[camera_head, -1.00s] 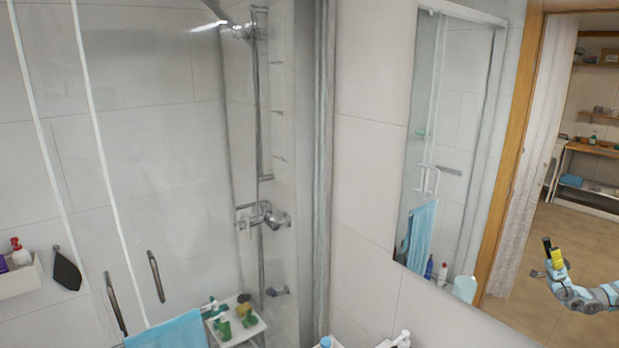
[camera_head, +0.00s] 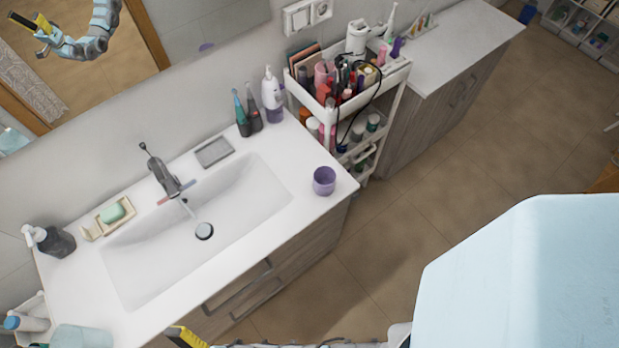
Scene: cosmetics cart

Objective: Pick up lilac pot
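A small lilac pot (camera_head: 324,181), cup-shaped, stands upright on the right front part of the white washbasin counter. It is the clearest lilac pot-like thing in view. Part of my gripper (camera_head: 185,337), a yellow piece, shows at the bottom edge, below and left of the pot and well apart from it. The rest of the gripper is cut off by the frame. My arm also shows as a reflection in the mirror at the upper left. I cannot tell whether the fingers are open or shut.
A white cart (camera_head: 398,75) packed with cosmetics stands right of the counter (camera_head: 270,237). The faucet (camera_head: 164,174) rises over the basin. Counter around the pot is clear.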

